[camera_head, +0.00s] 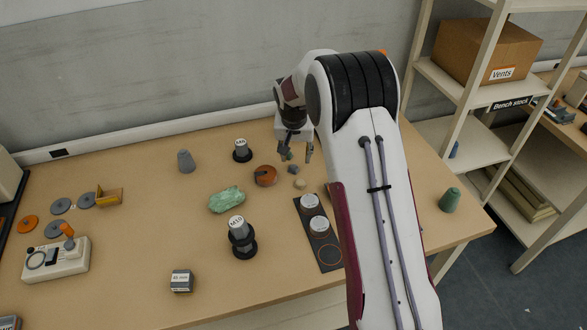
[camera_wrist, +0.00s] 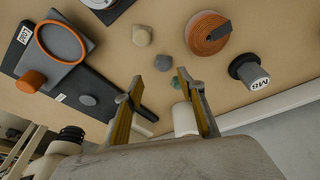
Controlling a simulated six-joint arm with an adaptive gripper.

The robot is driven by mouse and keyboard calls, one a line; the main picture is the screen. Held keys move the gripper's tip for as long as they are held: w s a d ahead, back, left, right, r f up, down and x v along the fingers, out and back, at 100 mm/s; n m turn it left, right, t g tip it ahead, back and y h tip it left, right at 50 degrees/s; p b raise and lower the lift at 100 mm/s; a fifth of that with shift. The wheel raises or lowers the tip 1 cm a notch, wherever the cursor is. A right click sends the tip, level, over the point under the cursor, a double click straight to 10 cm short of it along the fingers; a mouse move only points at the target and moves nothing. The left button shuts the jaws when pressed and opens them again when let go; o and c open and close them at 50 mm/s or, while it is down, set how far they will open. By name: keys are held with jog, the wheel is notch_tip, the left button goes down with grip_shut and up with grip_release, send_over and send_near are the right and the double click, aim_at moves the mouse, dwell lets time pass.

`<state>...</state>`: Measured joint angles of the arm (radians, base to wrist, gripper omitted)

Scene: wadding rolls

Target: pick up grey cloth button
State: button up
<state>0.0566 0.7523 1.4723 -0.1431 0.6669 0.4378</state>
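A small grey button-like lump (camera_head: 293,169) lies on the table below my gripper. In the wrist view the grey lump (camera_wrist: 163,62) lies just beyond the fingertips, between their lines. A beige lump (camera_head: 300,183) lies near it and also shows in the wrist view (camera_wrist: 142,35). A green lump (camera_wrist: 175,83) shows beside the right finger. My gripper (camera_head: 296,155) points down above the lumps. Its fingers (camera_wrist: 160,76) stand apart, with nothing held between them. Whether each lump is cloth is too small to tell.
An orange-brown coil (camera_head: 265,177) lies left of the lumps. A dark mat (camera_head: 325,264) with white-topped pieces lies nearer. A black-based peg (camera_head: 242,152) stands behind left, and a green crumpled cloth (camera_head: 226,199) lies further left. Bare table separates these.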

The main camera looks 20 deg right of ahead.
aim_at(294, 167)
jog(key=shift+f, duration=0.15)
jog(key=shift+a+x, duration=0.2)
jog(key=shift+x, duration=0.7)
jog(key=shift+a+x, duration=0.2)
jog(key=shift+x, duration=1.5)
jog(key=c, duration=0.8)
